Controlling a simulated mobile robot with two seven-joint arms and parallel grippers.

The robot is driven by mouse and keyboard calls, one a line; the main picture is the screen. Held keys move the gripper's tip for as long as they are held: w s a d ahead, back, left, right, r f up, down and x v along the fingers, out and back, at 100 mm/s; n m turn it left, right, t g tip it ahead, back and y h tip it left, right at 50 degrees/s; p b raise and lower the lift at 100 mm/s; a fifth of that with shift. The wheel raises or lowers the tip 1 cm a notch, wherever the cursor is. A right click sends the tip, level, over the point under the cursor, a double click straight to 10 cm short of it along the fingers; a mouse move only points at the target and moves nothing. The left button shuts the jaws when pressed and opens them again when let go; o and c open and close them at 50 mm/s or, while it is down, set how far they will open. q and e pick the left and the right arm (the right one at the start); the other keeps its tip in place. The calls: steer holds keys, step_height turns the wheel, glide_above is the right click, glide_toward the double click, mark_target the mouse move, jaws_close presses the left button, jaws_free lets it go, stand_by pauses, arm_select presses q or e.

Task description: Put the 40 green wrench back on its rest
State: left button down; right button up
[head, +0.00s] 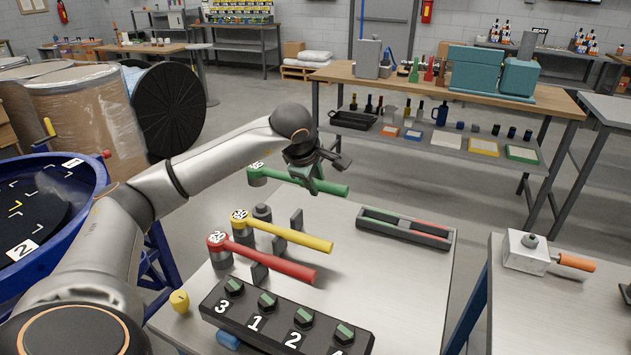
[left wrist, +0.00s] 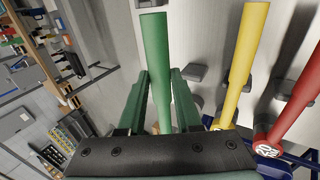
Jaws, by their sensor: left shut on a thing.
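The green wrench (head: 332,188) is held level above the far left part of the table, its numbered round head at its left end. My left gripper (head: 316,181) is shut on its handle. In the left wrist view the green handle (left wrist: 155,50) runs up from between the fingers (left wrist: 158,100); its head is hidden there. An empty round post (head: 262,212) and an empty dark upright support (head: 297,219) stand on the table, nearer than the green wrench. The yellow wrench (head: 290,233) and red wrench (head: 275,263) rest on similar supports. My right gripper is out of view.
A black box with numbered green knobs (head: 290,325) lies at the table's near edge. A divided tray (head: 405,228) lies right of the wrenches. A blue drum (head: 50,250) stands left. The tabletop (head: 395,290) right of the red wrench is clear.

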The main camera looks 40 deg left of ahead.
arm_select(q)
steer(key=shift+d+r, duration=0.1)
step_height(320, 180, down, 6)
steer(key=b, duration=0.4)
steer(key=shift+f+b, duration=0.55)
steer(key=shift+b, duration=0.1)
stand_by(1.2)
steer(key=shift+f, duration=0.35)
steer(key=shift+f+b, duration=0.5)
steer(key=shift+b, duration=0.1)
stand_by(0.4)
steer(key=c, duration=0.7)
jaws_free()
steer(key=shift+o, duration=0.9)
steer(key=shift+f, duration=0.1)
